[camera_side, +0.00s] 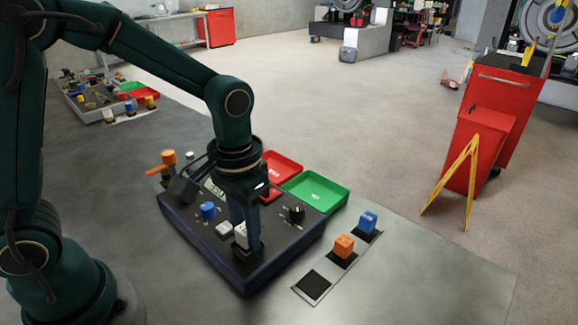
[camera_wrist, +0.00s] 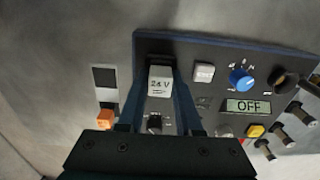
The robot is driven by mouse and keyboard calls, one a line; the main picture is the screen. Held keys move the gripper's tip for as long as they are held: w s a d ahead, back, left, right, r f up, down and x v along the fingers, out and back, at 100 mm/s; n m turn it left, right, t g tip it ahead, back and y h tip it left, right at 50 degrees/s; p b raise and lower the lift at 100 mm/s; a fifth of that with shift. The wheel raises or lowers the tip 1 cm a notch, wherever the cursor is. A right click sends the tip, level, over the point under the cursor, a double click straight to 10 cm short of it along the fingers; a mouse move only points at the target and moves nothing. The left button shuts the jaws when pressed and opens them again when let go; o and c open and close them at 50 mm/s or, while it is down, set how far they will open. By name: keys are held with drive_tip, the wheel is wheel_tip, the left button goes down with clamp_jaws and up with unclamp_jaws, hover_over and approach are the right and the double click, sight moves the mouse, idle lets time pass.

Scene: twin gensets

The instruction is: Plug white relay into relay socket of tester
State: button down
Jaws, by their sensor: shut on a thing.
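The white relay (camera_side: 240,235) is between the fingers of my gripper (camera_side: 245,245), at the front part of the dark tester (camera_side: 185,220). In the wrist view the white relay (camera_wrist: 160,82) shows the marking "24 V", and my gripper (camera_wrist: 160,90) is shut on it from both sides. The relay is upright over the front edge area of the tester panel (camera_wrist: 215,50). The relay socket is hidden under the relay and fingers, so I cannot tell whether the relay is seated in it. The tester display (camera_wrist: 248,106) reads "OFF".
A blue knob (camera_side: 207,210), a white button (camera_side: 225,229) and a black knob (camera_side: 296,213) stand on the panel near my gripper. A strip at right holds an orange relay (camera_side: 344,246) and a blue relay (camera_side: 368,222). Red (camera_side: 281,164) and green (camera_side: 335,194) trays lie behind.

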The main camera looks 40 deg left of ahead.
drive_tip(key=c, duration=0.5)
unclamp_jaws()
drive_tip(key=shift+f, duration=0.1)
drive_tip(key=shift+o, duration=0.3)
drive_tip(key=shift+a, duration=0.1)
drive_tip(key=shift+o, duration=0.2)
drive_tip(key=shift+r, duration=3.6)
